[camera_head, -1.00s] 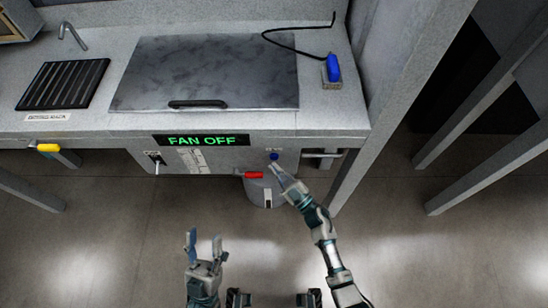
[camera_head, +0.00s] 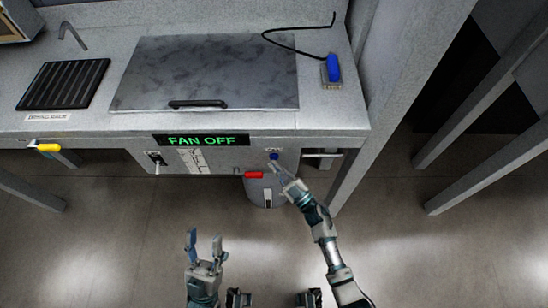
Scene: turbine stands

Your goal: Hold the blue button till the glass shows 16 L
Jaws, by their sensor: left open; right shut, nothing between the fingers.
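The blue button (camera_head: 274,156) is on the front panel of the bench, right of the green "FAN OFF" display (camera_head: 201,140). My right gripper (camera_head: 275,168) is shut and empty, with its fingertips just below the button; I cannot tell whether they touch it. A grey container with a pale vertical strip (camera_head: 267,197) stands under the panel, partly behind my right arm; this may be the glass, and no reading on it is legible. My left gripper (camera_head: 204,243) is open and empty, low in the view and well away from the panel.
A red handle (camera_head: 254,175) sticks out left of my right gripper. A switch (camera_head: 155,158) and a paper label (camera_head: 193,160) are further left on the panel. A yellow handle (camera_head: 48,148) is at far left. A grey post (camera_head: 394,100) stands at right. Floor around my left gripper is clear.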

